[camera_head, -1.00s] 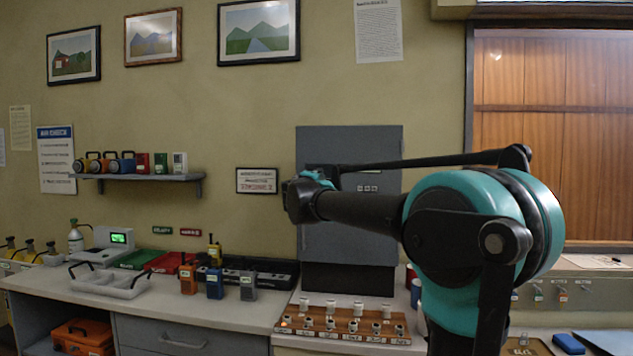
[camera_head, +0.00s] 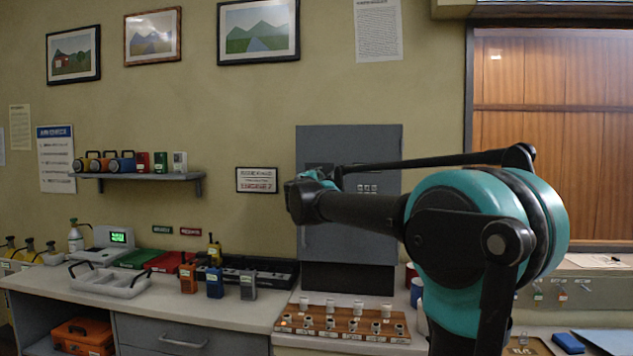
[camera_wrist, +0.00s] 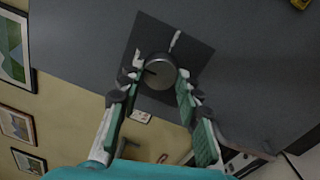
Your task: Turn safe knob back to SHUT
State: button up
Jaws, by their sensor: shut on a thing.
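The safe (camera_head: 349,232) is a tall grey box against the wall in the head view. In the wrist view its round dark grey knob (camera_wrist: 160,71) sits on a darker square plate (camera_wrist: 190,52). A pale mark shows on the plate above right of the knob and another at its upper left; I cannot read any lettering. A short dark line shows on the knob's face. My gripper (camera_wrist: 158,80) is shut on the knob, one finger on each side. In the head view my wrist is in front of the safe, and the knob and fingertips are hidden.
A wooden rack (camera_head: 345,322) with several white pieces stands on the counter below the safe. Several handheld radios (camera_head: 214,283) and a grey tray (camera_head: 110,283) are to the left. A small framed sign (camera_head: 257,180) hangs left of the safe.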

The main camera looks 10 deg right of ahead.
jog(key=o, duration=1.2)
jog(key=shift+c, duration=0.2)
jog(key=shift+s, duration=0.1)
jog(key=v, duration=1.1)
jog(key=shift+s, duration=0.4)
jog(key=shift+a+f, duration=0.1)
jog(key=shift+f, duration=0.15)
